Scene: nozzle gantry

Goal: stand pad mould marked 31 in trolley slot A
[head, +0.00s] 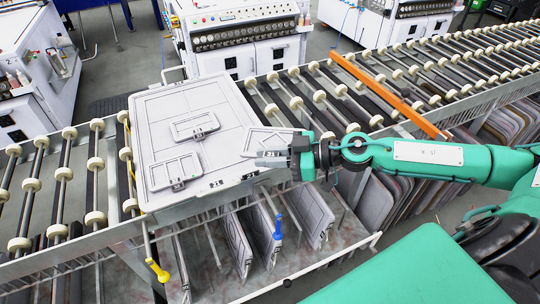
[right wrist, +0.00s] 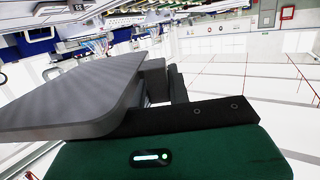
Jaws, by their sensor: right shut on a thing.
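A grey pad mould (head: 268,139) with a raised outline sits at the right edge of the large pale frame (head: 152,112). My right gripper (head: 276,156) is shut on its near edge. In the right wrist view a broad grey plate (right wrist: 75,88) fills the left, held between the dark fingers (right wrist: 165,112). Two more moulds lie flat on the frame, one near its middle (head: 195,125) and one nearer the front (head: 175,172). No number is legible on any mould. The trolley (head: 210,265) is below the roller line; I cannot read its slot letters. My left gripper is out of view.
Several grey plates stand upright in the trolley, one at its middle (head: 238,245) and one further right (head: 312,215). An orange bar (head: 388,95) crosses the rollers. More plates stand under the right-hand rollers.

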